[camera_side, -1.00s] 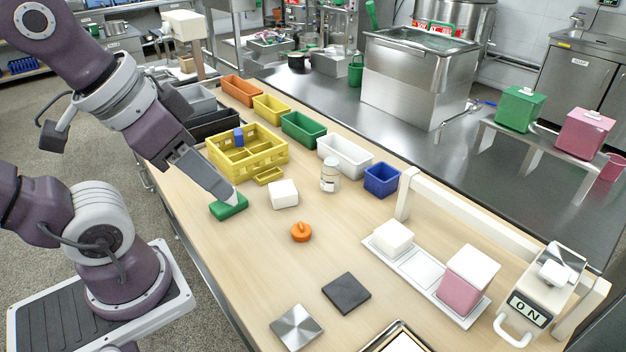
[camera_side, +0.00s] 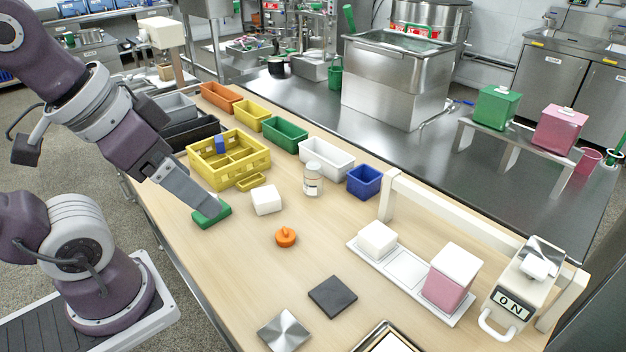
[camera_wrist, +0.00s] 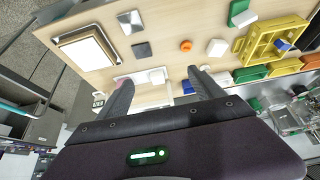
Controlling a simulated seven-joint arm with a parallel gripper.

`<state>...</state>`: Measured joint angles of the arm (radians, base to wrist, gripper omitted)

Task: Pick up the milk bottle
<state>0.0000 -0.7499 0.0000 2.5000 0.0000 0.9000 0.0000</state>
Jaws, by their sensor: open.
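The milk bottle appears to be the small pale bottle (camera_side: 313,180) with a label, standing upright on the wooden table in the side view. It is between the white block (camera_side: 266,200) and the white bin (camera_side: 327,157). My gripper (camera_side: 211,208) is left of the bottle and apart from it. Its tip overlaps the green block (camera_side: 222,214) in this view; I cannot tell whether they touch. In the wrist view my gripper (camera_wrist: 162,85) has its two fingers spread with nothing held between them. I cannot make out the bottle there.
A yellow crate (camera_side: 262,157), a green bin (camera_side: 285,135) and a blue bin (camera_side: 365,181) line the back. An orange knob (camera_side: 286,237) and a dark square plate (camera_side: 333,297) lie in front. A white frame (camera_side: 450,214) stands at the right. Bare table lies between.

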